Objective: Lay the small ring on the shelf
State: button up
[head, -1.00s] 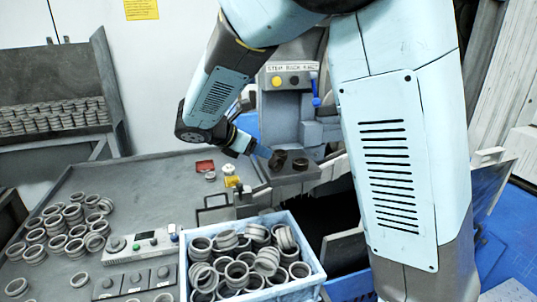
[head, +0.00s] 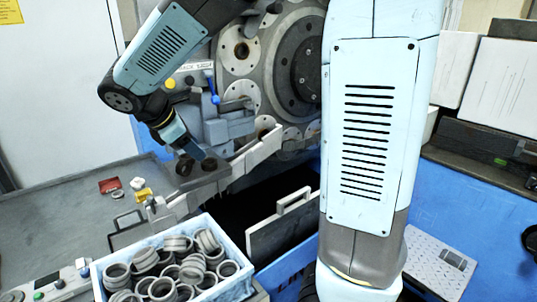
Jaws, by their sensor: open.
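Two dark rings stand on a grey ledge (head: 222,176) in front of the machine: a left ring (head: 185,166) and a right ring (head: 209,164). I cannot tell which is the small ring, or whether this ledge is the shelf. My gripper (head: 195,151) points down and to the right, just above and between these two rings. It is open, and no ring shows between its fingers. Whether a finger touches a ring is too small to tell.
A blue-white crate (head: 236,289) full of grey rings (head: 165,265) stands in front. A grey bench (head: 60,215) with a red tray (head: 110,185) and a yellow piece (head: 143,194) lies left. The grinder's round plate (head: 265,70) rises behind. A handled panel (head: 283,225) stands right of the crate.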

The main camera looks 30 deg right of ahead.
jog(key=s+d+r+m+t+y, duration=0.1)
jog(key=s+d+m+y, duration=0.2)
jog(key=s+d+m, duration=0.3)
jog(key=s+d+r+m+t+y, duration=0.1)
jog(key=s+d+m, duration=0.5)
jog(key=s+m, duration=0.6)
jog(key=shift+s+r+y, duration=0.5)
jog(key=shift+r+y, duration=0.2)
jog(key=shift+y, duration=0.4)
